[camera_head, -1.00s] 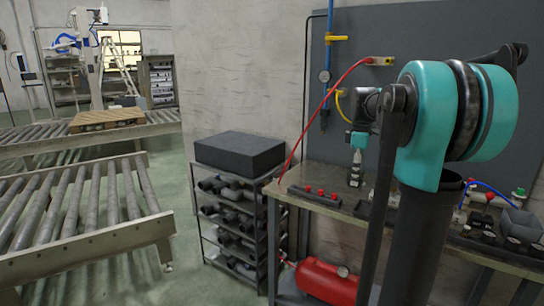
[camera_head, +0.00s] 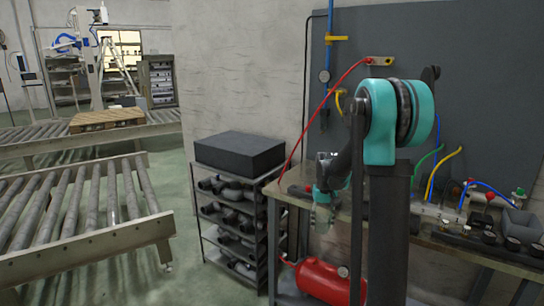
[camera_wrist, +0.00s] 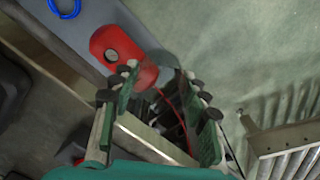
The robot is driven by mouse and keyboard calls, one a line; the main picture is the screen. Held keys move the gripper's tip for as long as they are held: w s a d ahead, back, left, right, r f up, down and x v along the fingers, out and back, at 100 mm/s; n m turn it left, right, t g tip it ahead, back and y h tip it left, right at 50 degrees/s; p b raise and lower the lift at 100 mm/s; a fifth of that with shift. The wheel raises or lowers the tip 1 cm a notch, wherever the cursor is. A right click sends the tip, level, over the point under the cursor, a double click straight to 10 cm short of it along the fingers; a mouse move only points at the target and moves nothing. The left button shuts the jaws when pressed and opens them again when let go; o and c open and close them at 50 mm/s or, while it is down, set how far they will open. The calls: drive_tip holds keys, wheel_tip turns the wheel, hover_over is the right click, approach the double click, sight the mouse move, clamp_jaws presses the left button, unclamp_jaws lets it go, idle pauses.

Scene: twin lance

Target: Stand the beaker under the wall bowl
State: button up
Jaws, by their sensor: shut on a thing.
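My gripper (camera_head: 322,212) hangs at the left end of the workbench in the head view, above the red tank. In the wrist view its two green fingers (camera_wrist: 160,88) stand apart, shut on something. A faint see-through shape (camera_wrist: 158,72) shows between the fingertips and looks like the beaker. Its outline and tilt are hard to make out. I cannot pick out the wall bowl in either view.
The workbench (camera_head: 445,240) carries fittings and coloured hoses. A wire shelf (camera_head: 238,222) with a black box (camera_head: 238,152) stands left. A roller conveyor (camera_head: 80,215) stands farther left.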

wheel_tip(320, 180, down, 13)
drive_tip(key=s, duration=0.2)
drive_tip(key=shift+s+f, duration=0.15)
drive_tip(key=shift+s, duration=0.2)
drive_tip(key=shift+a, duration=0.1)
